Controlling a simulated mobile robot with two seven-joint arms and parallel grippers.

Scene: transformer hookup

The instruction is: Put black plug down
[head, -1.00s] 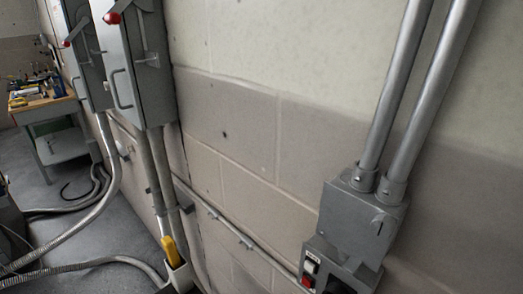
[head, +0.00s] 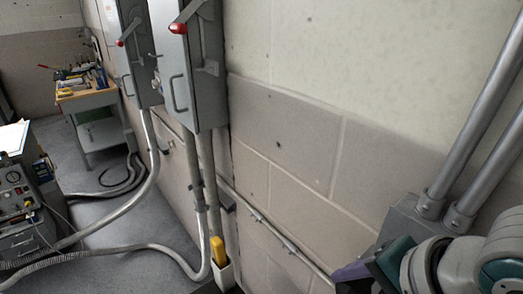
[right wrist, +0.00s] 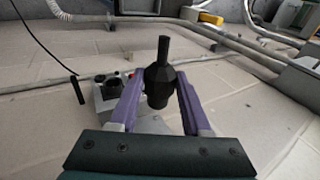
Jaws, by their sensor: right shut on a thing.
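In the right wrist view the black plug (right wrist: 158,88) stands upright between the two purple fingers of my right gripper (right wrist: 158,100). The gripper is shut on it, with the narrow stem pointing up in the picture. In the head view my right gripper (head: 352,272) shows only as a purple piece at the bottom right, in front of the wall. The plug cannot be made out there. My left gripper is in neither view.
A grey control box (right wrist: 107,94) is behind the fingers in the right wrist view. In the head view, grey switch boxes (head: 197,75) with red-tipped levers hang on the wall. A yellow-handled thing (head: 217,250) sits in a white holder. A workbench (head: 88,100) and a cart (head: 22,205) stand left; hoses cross the floor.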

